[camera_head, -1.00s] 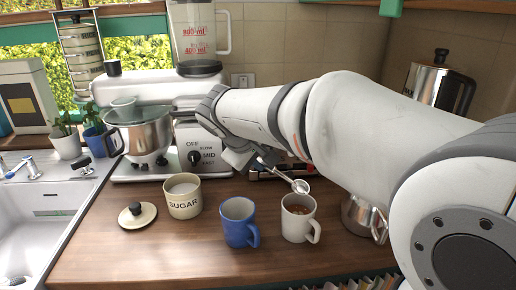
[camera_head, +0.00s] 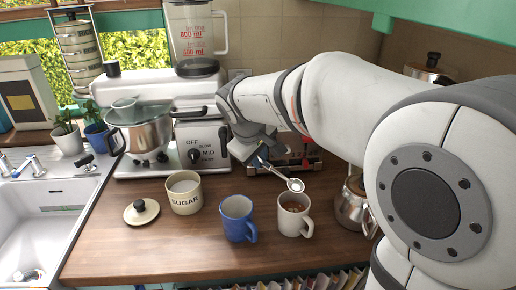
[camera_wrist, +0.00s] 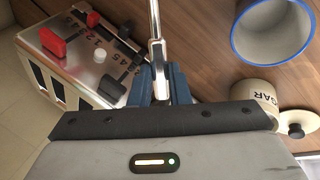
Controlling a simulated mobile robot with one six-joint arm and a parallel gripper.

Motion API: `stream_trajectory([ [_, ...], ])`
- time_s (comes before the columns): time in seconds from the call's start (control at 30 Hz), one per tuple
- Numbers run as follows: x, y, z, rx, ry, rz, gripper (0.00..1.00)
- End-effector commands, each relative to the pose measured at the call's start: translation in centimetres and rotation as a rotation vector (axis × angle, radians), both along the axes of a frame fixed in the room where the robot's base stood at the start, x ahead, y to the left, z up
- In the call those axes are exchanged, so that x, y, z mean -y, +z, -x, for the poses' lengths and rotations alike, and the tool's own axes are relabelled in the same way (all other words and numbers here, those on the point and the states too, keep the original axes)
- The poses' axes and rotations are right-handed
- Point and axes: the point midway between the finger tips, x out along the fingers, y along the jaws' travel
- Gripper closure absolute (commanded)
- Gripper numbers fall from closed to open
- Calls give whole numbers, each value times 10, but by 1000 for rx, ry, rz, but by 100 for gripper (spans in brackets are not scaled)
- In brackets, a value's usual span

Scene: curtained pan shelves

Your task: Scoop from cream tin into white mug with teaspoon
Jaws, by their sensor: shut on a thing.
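My gripper (camera_head: 260,158) is shut on the handle of the teaspoon (camera_head: 295,185), which also shows in the wrist view (camera_wrist: 155,18). The spoon's bowl is at the back rim of the white mug (camera_head: 289,229) in the head view, seemingly just above it. The bowl looks pale; I cannot tell whether it holds sugar. The mug holds brown liquid. The cream tin (camera_head: 184,204), marked SUGAR, stands open to the left with white contents. It shows partly behind my gripper in the wrist view (camera_wrist: 252,92). The white mug is not seen in the wrist view.
A blue mug (camera_head: 237,225) stands between tin and white mug. The tin's lid (camera_head: 141,211) lies left of the tin. A toaster-like box (camera_head: 280,162), a mixer (camera_head: 195,145) and a metal pot (camera_head: 352,208) stand around. The counter's front left is clear.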

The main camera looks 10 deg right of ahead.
Motion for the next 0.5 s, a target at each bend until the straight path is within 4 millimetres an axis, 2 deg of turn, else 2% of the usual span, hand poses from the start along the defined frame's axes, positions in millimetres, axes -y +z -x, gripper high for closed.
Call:
stream_trajectory([
  [0.03, 1, 6, 0, -12, 0, -13, 100],
  [0.5, 5, 12, -3, -130, 25, -142, 100],
])
